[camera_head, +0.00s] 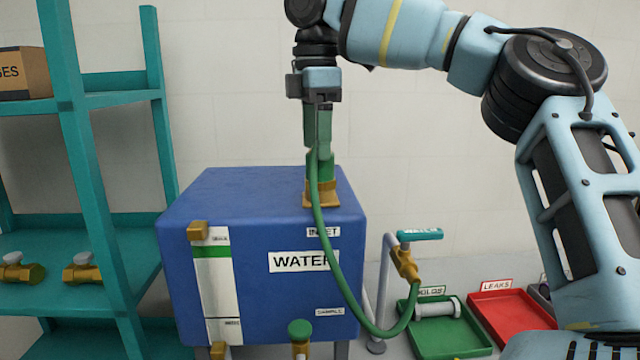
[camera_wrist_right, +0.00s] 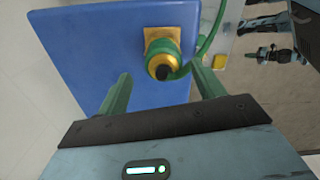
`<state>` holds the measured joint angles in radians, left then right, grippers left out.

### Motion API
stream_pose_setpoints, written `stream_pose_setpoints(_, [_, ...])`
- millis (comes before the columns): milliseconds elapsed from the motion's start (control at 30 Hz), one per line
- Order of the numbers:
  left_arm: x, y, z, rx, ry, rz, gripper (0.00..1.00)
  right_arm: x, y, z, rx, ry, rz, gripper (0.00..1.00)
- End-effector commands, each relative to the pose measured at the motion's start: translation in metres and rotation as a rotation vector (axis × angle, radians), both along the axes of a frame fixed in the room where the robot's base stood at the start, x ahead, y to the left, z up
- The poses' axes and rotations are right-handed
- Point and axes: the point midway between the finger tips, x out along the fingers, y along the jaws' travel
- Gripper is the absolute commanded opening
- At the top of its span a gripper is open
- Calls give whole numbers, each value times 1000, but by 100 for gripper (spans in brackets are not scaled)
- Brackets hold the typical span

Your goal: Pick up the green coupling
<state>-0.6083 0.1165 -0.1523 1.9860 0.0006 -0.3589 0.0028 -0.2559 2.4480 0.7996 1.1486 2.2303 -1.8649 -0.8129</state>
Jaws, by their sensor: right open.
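The green coupling (camera_head: 325,172) stands on a brass inlet fitting (camera_head: 321,197) on top of the blue water tank (camera_head: 220,190). A green hose (camera_head: 338,275) hangs from it to a brass valve. My right gripper (camera_head: 318,148) points down just above the coupling, its green fingers partly covering it. In the right wrist view, the coupling (camera_wrist_right: 163,50) shows as a green and yellow ring with a dark centre. It lies between the open fingers (camera_wrist_right: 160,80), with gaps on both sides. My left gripper is not in view.
A teal shelf (camera_head: 75,130) with brass valves stands left of the tank. A brass valve with a teal handle (camera_head: 420,234) is on a pipe at the right. Space above the tank's left side is free.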

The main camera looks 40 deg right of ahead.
Motion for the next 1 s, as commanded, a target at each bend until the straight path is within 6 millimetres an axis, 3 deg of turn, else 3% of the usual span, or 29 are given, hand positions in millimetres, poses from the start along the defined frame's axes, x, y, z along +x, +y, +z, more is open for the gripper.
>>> stream_pose_setpoints(433, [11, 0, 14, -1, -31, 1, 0, -7, 1, -45, 0, 1, 0, 68])
stream_pose_setpoints(733, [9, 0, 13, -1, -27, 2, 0, -6, 1, -50, 1, 0, 0, 68])
stream_pose_setpoints(1000, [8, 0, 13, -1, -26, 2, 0, -6, 1, -49, 1, 0, 0, 33])
